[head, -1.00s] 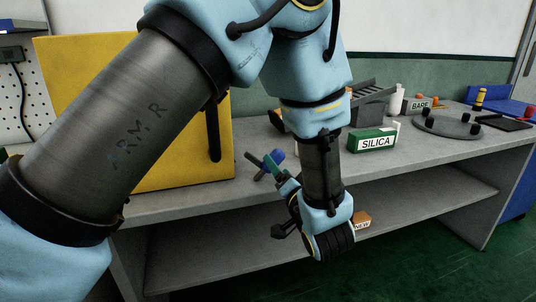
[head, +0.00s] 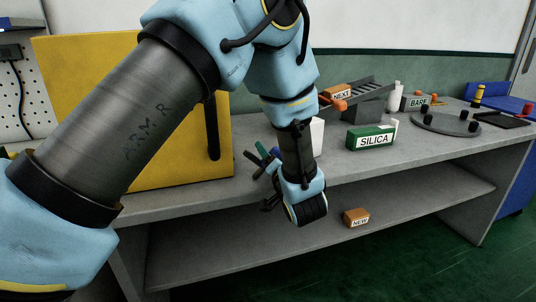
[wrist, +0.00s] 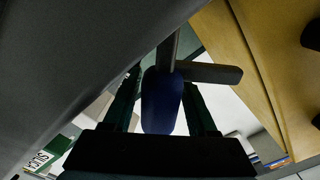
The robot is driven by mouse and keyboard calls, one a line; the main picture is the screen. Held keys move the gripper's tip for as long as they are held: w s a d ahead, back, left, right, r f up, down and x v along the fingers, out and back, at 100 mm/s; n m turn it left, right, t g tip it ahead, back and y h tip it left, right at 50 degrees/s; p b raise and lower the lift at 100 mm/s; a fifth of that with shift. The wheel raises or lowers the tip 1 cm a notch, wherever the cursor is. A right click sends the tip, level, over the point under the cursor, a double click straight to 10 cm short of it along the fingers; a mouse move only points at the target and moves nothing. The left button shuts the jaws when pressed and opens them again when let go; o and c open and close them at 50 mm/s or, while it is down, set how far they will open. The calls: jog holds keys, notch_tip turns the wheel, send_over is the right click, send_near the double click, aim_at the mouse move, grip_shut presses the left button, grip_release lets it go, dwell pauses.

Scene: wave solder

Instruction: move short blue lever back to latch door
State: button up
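The short blue lever shows in the wrist view as a rounded blue grip (wrist: 162,102) on a dark rod. In the head view only a bit of blue (head: 275,152) shows beside my gripper, by the lower right corner of the yellow panel (head: 120,90). My gripper (wrist: 161,95) has one dark green finger on each side of the blue grip, with narrow gaps that look free, so it seems open around it. In the head view my gripper (head: 264,158) is partly hidden by my wrist. I cannot tell which part is the door.
A dark bar (wrist: 212,72) crosses close behind the grip. A black handle (head: 213,130) is on the yellow panel. On the bench (head: 345,170) stand a green SILICA box (head: 371,138), an orange NEXT block (head: 336,91) and a round plate (head: 440,124). An orange NEW block (head: 356,217) is on the lower shelf.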

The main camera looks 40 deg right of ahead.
grip_shut()
dwell(1.1)
